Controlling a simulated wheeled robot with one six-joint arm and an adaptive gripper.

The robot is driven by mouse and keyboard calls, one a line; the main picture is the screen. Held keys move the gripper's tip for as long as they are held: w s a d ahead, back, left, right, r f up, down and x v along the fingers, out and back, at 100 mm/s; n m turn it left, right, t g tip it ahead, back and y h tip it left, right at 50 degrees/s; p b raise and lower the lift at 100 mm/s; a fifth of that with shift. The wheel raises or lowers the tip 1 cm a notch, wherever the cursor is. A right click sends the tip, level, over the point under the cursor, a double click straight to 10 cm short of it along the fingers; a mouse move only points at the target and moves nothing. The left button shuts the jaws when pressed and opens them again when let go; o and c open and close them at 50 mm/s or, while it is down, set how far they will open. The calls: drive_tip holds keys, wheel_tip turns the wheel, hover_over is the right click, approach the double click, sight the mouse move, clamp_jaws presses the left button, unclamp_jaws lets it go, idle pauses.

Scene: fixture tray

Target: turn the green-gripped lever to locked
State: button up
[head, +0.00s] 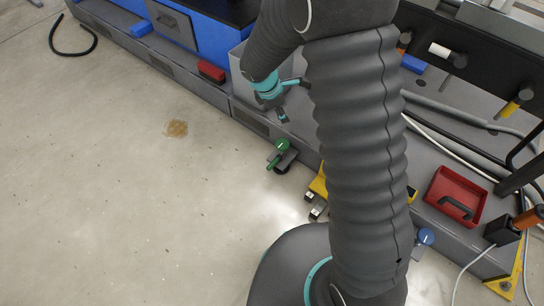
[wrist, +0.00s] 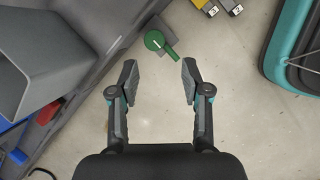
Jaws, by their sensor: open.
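The green-gripped lever (head: 277,153) sticks out from the low front edge of the grey fixture, on a dark mount, over the floor. In the wrist view the lever (wrist: 155,41) shows a round green hub with a white line, and its grip points down and right. My gripper (wrist: 160,70) is open and empty, its two fingers spread just short of the lever. The grip's end lies between the fingertip lines, close to the right finger, with no clear contact. In the head view my gripper (head: 283,115) is above the fixture edge, partly hidden by my arm.
A yellow bracket (head: 318,186) sits right of the lever. A blue-knobbed part (head: 425,236) and a red tray (head: 437,190) are further right. A grey bin wall (wrist: 50,65) stands close on the left in the wrist view. The floor in front is open.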

drive_tip(key=a+f+n, duration=0.5)
drive_tip(key=f, duration=0.6)
drive_tip(key=n+h+p, duration=0.1)
drive_tip(key=n, duration=0.3)
approach(273, 161)
drive_tip(key=x, duration=0.9)
drive_tip(key=shift+s, duration=0.1)
drive_tip(key=shift+c, duration=0.2)
clamp_jaws()
